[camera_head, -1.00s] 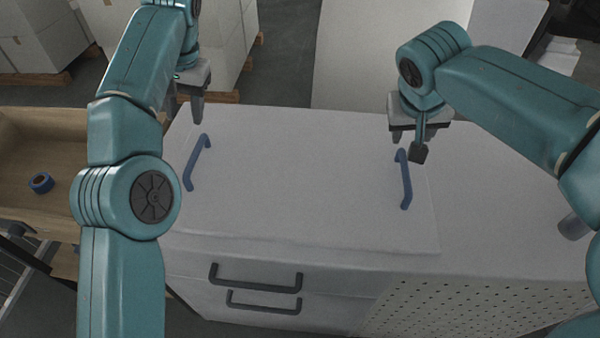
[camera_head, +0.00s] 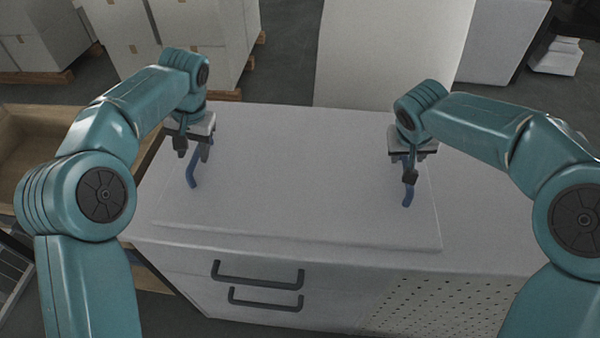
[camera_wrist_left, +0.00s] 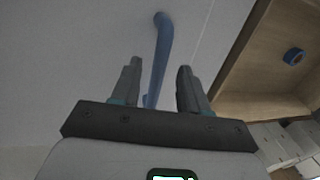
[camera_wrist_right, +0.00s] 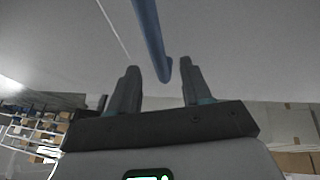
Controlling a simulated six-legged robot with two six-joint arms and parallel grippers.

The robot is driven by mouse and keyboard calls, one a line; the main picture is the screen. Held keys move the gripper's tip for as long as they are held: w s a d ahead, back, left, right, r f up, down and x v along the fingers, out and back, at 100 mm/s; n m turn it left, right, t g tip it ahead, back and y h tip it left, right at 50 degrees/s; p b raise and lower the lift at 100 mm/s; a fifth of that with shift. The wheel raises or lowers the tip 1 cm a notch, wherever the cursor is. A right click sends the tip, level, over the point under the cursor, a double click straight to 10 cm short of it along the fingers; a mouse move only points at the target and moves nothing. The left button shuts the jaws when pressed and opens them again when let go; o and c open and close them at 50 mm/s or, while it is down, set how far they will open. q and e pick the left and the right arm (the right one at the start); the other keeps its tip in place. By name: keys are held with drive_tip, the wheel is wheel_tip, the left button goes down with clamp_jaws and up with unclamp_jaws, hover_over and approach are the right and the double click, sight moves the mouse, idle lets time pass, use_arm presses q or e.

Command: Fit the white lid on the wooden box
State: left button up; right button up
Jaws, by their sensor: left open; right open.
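The white lid (camera_head: 300,200) is a flat slab with two blue handles, lying on a white cabinet. My left gripper (camera_head: 192,150) is open at the lid's left handle (camera_head: 192,172); in the left wrist view the blue bar (camera_wrist_left: 162,50) runs between its spread fingers (camera_wrist_left: 157,85). My right gripper (camera_head: 408,165) is open at the right handle (camera_head: 407,195); in the right wrist view that bar (camera_wrist_right: 150,35) reaches between the fingertips (camera_wrist_right: 160,85). The wooden box (camera_head: 50,135) stands at the left, partly hidden by my left arm. A blue ring (camera_wrist_left: 293,56) lies in it.
The white cabinet (camera_head: 480,225) has dark drawer handles (camera_head: 258,275) on its front and a bare top to the right of the lid. White cartons (camera_head: 205,40) on pallets and a white panel (camera_head: 390,50) stand behind.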

sight(194, 158)
use_arm(q)
drive_tip(key=f, duration=0.3)
drive_tip(key=shift+w+a+f, duration=0.2)
drive_tip(key=shift+a+f, duration=0.1)
drive_tip(key=shift+a, duration=0.05)
use_arm(e)
drive_tip(key=x, duration=0.3)
drive_tip(key=shift+w+f, duration=0.25)
drive_tip(key=shift+f, duration=0.1)
use_arm(q)
drive_tip(key=shift+f, duration=0.2)
use_arm(e)
drive_tip(key=shift+w+d+f, duration=0.1)
drive_tip(key=shift+f, duration=0.05)
use_arm(q)
drive_tip(key=shift+s, duration=0.15)
clamp_jaws()
use_arm(e)
clamp_jaws()
